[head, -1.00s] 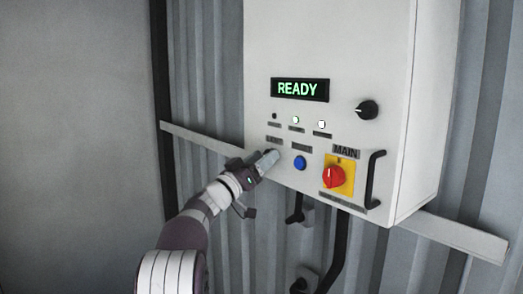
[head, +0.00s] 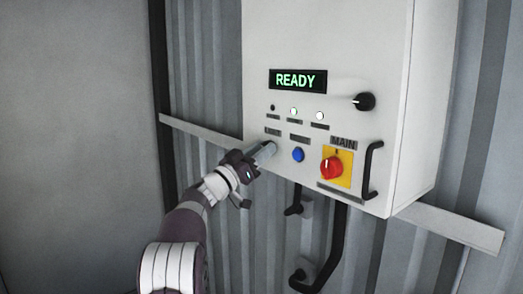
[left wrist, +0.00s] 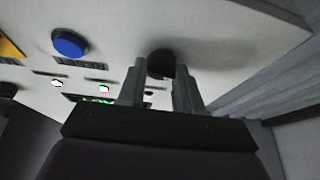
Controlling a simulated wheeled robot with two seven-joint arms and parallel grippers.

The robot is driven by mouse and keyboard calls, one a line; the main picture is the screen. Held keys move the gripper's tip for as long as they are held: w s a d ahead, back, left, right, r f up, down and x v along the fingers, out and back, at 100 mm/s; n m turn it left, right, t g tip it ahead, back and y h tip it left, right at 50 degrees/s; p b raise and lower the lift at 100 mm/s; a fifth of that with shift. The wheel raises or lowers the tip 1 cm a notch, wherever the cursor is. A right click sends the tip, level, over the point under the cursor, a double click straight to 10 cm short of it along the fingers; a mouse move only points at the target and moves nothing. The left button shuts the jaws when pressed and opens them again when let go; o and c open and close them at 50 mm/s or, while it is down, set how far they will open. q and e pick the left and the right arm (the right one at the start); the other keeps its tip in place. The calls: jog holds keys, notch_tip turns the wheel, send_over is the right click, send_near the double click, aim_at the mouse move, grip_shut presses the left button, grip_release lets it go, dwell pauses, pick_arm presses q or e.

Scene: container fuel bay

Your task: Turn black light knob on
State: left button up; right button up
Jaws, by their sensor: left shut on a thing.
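The black light knob (left wrist: 160,63) is on the white control box, between the two fingers of my left gripper (left wrist: 160,78) in the left wrist view. In the head view, my left gripper (head: 265,152) is at the lower left of the box front, just below a small label, and its fingers hide the knob. The gripper is shut on the knob. I cannot make out the knob's angle. My right gripper is in neither view.
The control box (head: 335,45) has a lit READY display (head: 297,80), a blue button (head: 298,155), a red MAIN switch (head: 332,167) on a yellow plate, another black knob (head: 365,102) and a black handle (head: 373,170). A rail (head: 200,132) runs behind it.

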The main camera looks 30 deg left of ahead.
pick_arm(q)
jog(key=shift+a+r+m+g+h+p, duration=0.1)
jog(key=shift+m+g+h+p, duration=0.8)
jog(key=shift+m, duration=1.55)
jog(key=shift+a+r+m+g+h+p, duration=0.1)
jog(key=shift+m+g+h+p, duration=0.8)
jog(key=shift+m, duration=1.5)
jog(key=shift+a+m+g+h+p, duration=0.1)
jog(key=shift+m+g+h+p, duration=0.4)
jog(key=shift+m+h+p, duration=1.35)
jog(key=shift+m+y+b, duration=0.5)
jog(key=shift+m+y, duration=0.15)
jog(key=shift+m, duration=0.05)
jog(key=o, duration=1)
jog(key=shift+w, duration=0.1)
jog(key=shift+f, duration=0.1)
